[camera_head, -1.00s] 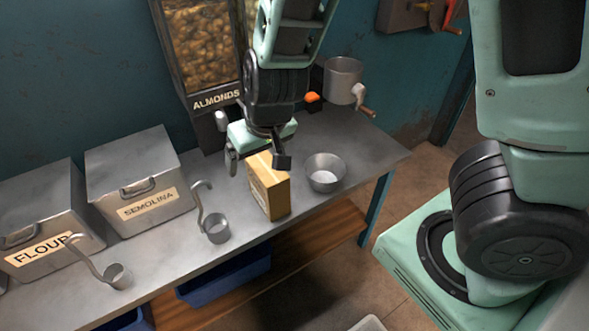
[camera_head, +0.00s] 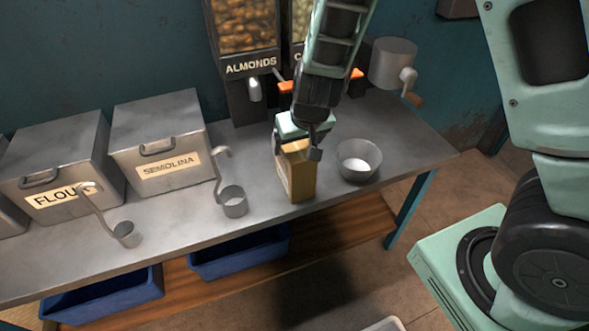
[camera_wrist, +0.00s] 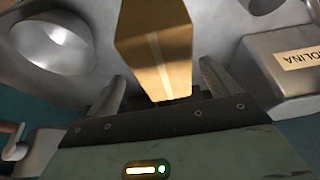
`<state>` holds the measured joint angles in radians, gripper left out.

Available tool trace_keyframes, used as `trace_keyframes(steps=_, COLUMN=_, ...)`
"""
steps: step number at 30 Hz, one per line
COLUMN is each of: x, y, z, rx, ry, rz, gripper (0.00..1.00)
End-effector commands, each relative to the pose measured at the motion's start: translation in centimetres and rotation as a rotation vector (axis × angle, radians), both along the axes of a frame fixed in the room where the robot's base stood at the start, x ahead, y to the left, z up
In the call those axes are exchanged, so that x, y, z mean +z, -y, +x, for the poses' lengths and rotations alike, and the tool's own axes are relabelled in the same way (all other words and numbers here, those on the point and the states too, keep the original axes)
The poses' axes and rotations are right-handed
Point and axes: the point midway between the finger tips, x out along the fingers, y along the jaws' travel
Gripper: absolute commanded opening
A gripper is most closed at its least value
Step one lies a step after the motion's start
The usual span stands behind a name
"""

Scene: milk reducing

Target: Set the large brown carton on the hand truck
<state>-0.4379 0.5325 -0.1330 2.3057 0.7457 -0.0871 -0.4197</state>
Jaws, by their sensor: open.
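A brown carton (camera_head: 298,172) stands upright on the metal counter, between a ladle and a white-bottomed bowl. It also shows in the wrist view (camera_wrist: 155,45), with a pale tape strip along its top. My gripper (camera_head: 297,147) is just above and behind the carton, pointing down. In the wrist view its two fingers (camera_wrist: 160,88) are spread, one on either side of the carton's near end, with gaps visible. No hand truck can be made out in these frames.
A metal bowl (camera_head: 358,160) stands close right of the carton, and a ladle (camera_head: 233,202) stands left. Semolina (camera_head: 160,143) and flour (camera_head: 62,170) bins line the counter's back. Almond (camera_head: 246,45) dispenser and a grinder (camera_head: 393,65) stand behind. Blue crates (camera_head: 240,252) sit on the shelf below.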

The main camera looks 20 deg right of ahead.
Motion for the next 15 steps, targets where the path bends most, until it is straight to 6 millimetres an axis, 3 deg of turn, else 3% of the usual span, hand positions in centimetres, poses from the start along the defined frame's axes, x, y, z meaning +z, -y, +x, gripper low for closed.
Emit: trace_keyframes(steps=15, x=-5.0, y=-0.4, z=2.2, rx=-0.002, ry=0.000, rz=0.001, gripper=0.87)
